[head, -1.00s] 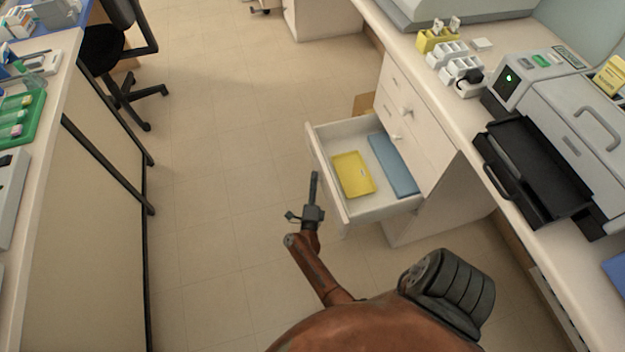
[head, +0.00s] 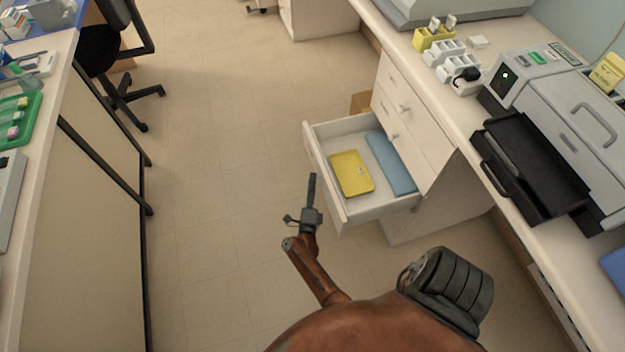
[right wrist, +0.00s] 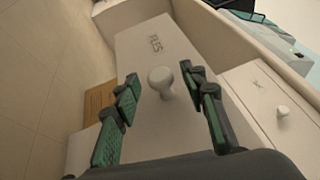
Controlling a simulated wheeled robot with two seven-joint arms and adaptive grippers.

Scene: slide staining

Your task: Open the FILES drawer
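The FILES drawer (head: 376,212) is pulled out of the white cabinet, its inside showing in the head view. A yellow tray (head: 352,174) and a flat blue item (head: 392,164) lie in it. In the right wrist view the drawer front (right wrist: 140,50) carries blurred lettering that looks like FILES, and a round white knob (right wrist: 160,79). My right gripper (right wrist: 159,74) faces this front, its two fingers apart on either side of the knob, with visible gaps. In the head view my right gripper (head: 313,178) is just outside the drawer front. My left gripper is out of view.
Closed drawers (head: 407,125) with knobs are in the same cabinet. A grey machine with a black tray (head: 535,170) stands on the right counter. A left bench (head: 50,120) and black chair (head: 115,50) border the aisle. The floor (head: 215,170) between is clear.

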